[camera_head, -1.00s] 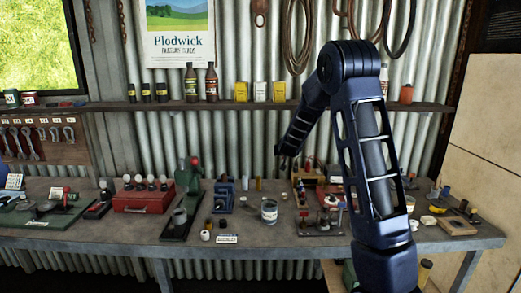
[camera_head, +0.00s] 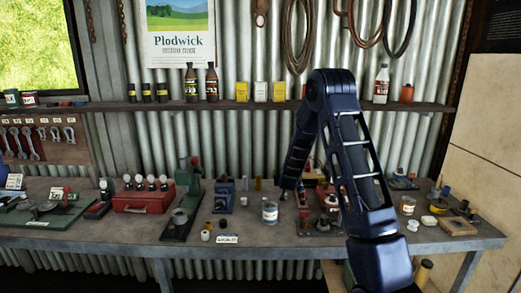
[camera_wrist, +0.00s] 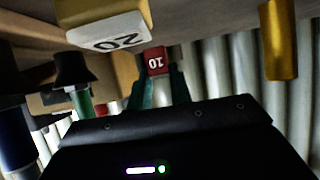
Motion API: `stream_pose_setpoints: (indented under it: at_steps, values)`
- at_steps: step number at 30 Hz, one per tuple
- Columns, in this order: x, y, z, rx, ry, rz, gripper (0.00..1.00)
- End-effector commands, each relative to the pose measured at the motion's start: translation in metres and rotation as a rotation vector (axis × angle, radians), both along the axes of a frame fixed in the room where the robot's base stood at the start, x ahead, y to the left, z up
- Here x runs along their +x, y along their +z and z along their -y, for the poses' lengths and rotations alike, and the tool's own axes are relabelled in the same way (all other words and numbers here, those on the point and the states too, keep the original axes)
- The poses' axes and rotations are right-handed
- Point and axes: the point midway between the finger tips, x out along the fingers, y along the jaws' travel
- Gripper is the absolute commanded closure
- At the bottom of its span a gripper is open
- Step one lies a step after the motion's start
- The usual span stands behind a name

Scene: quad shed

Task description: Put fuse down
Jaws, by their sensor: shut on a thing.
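The fuse (camera_wrist: 157,62) shows in the wrist view as a small piece with a red end marked 10 and a paler body. My gripper (camera_wrist: 160,85) is shut on it, with a teal finger on either side. A yellow block (camera_wrist: 105,22) with a white face marked 20 is close by at the upper left. In the head view my gripper (camera_head: 288,182) is low over the back of the workbench (camera_head: 262,241), partly hidden by my arm. The fuse cannot be made out there.
A gold cylinder (camera_wrist: 279,40) stands at the right of the wrist view. A blue vise-like tool (camera_head: 224,197) is to the left.

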Motion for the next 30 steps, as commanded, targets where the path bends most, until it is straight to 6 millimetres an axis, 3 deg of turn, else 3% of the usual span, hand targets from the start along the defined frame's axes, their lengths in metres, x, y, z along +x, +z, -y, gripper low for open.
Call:
stream_pose_setpoints:
  at_steps: [7,23,30]
  values:
    - [0.000,-0.021,-0.001,0.000,0.001,0.000,1.00]
    - [-0.001,-0.017,0.000,0.000,0.000,0.001,1.00]
    - [0.000,0.009,0.000,0.001,0.000,0.003,1.00]
